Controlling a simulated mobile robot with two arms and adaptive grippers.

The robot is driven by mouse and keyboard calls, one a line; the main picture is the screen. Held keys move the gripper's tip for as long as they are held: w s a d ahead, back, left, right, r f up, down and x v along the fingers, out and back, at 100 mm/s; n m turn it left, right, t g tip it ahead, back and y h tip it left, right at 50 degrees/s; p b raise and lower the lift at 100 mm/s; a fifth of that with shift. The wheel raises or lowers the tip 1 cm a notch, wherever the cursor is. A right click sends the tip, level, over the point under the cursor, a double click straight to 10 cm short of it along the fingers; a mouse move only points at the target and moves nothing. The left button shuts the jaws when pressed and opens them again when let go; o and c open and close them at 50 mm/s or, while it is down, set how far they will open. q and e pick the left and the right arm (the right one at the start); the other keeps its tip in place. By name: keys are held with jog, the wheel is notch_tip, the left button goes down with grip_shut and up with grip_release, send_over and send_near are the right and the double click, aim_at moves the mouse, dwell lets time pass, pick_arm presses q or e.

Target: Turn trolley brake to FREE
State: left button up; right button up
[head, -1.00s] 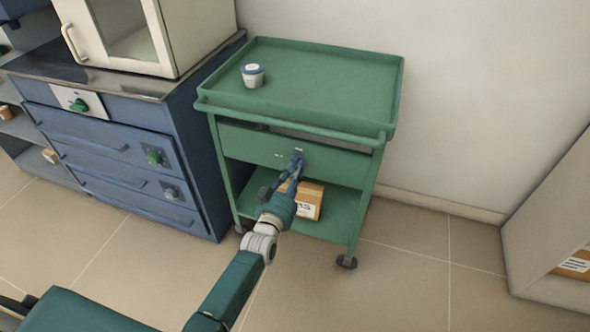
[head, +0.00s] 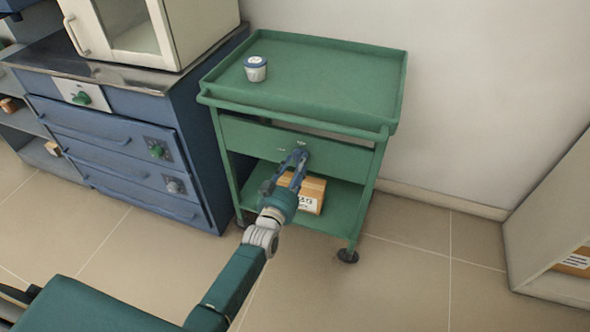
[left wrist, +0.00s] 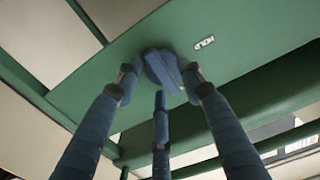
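The green trolley (head: 325,97) stands against the wall. A blue knob (left wrist: 163,70) sits on its green front panel, and it shows best in the left wrist view. A small white label reading HOLD (left wrist: 204,43) is beside the knob. My left gripper (head: 298,160) reaches the panel from below; its blue fingers are closed around the knob, with one fingertip on each side and a third below. In the head view the fingers hide most of the knob. My right gripper is not in view.
A blue cabinet (head: 190,150) with a furnace (head: 160,35) on top is at the left. A pale shelf unit (head: 540,225) is at the right.

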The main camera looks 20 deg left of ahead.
pick_arm(q)
jog(key=s, duration=1.2)
jog(key=shift+a, duration=0.2)
jog(key=s+d+f+m+g, duration=0.1)
jog(key=s+f+g, duration=0.3)
jog(key=f, duration=0.5)
jog(key=s+d+f+g, duration=0.1)
jog(key=s+f+g, duration=0.3)
jog(key=f, duration=0.6)
jog(key=s+a+f+g, duration=0.1)
jog(key=s+f+g, duration=0.3)
jog(key=s+f, duration=0.5)
jog(key=s+a+f+g, duration=0.25)
jog(key=s+f, duration=0.25)
jog(key=s, duration=0.9)
jog(key=s+a+r+g+p, duration=0.2)
jog(key=s+r+p, duration=1.5)
jog(key=p, duration=1.5)
jog(key=shift+r+m+y, duration=0.3)
jog(key=shift+r+m, duration=0.1)
jog(key=shift+r, duration=0.2)
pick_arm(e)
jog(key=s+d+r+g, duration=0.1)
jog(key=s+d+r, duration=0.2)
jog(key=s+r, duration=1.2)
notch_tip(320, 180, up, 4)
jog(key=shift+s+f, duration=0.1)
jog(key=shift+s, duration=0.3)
